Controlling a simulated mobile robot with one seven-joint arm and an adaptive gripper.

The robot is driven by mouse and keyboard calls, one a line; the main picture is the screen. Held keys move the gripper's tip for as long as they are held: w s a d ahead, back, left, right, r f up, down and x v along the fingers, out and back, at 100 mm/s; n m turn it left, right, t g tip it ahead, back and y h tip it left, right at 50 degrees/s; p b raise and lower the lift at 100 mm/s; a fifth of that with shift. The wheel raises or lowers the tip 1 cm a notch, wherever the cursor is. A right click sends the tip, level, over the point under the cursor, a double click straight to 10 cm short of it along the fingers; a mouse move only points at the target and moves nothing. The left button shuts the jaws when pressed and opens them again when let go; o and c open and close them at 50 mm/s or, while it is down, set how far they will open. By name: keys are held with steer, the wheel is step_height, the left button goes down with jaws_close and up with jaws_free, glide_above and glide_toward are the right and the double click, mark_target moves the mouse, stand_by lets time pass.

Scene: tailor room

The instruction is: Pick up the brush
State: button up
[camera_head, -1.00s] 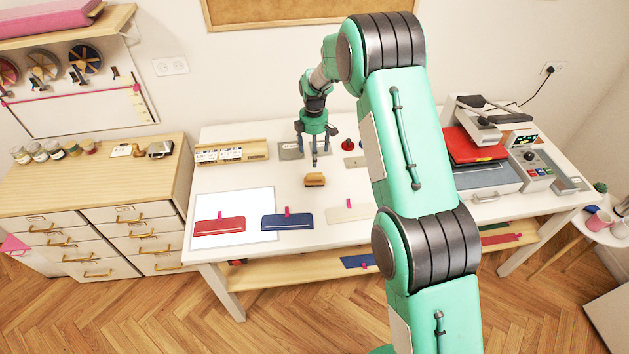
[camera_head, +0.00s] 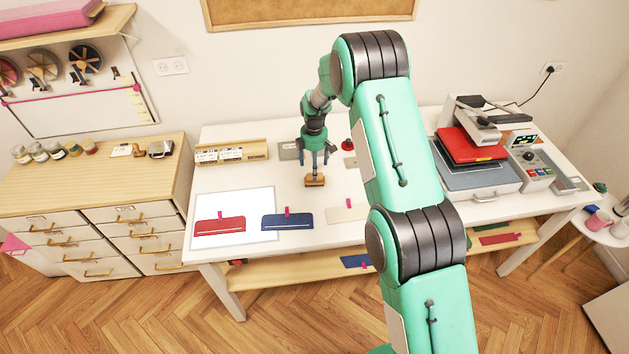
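The brush (camera_head: 315,182) is a small brown, wooden-looking block on the white table (camera_head: 345,233), near the table's middle. My gripper (camera_head: 314,170) points down right over the brush, with its dark fingers spread. The fingertips are close to the top of the brush, and I cannot tell whether they touch it. Part of the brush's upper side is hidden behind the fingers.
A red piece (camera_head: 219,226), a blue piece (camera_head: 287,222) and a cream piece (camera_head: 347,213) lie along the table's front. A wooden rack (camera_head: 232,152) stands at the back left. A press machine (camera_head: 478,160) with a red pad stands to the right. My arm hides part of the table.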

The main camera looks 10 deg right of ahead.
steer(key=shift+f, duration=0.1)
steer(key=shift+d+f+p, duration=0.1)
steer(key=shift+f+p, duration=0.25)
steer(key=shift+f, duration=2.15)
steer(key=shift+c, duration=0.5)
steer(key=c, duration=1.2)
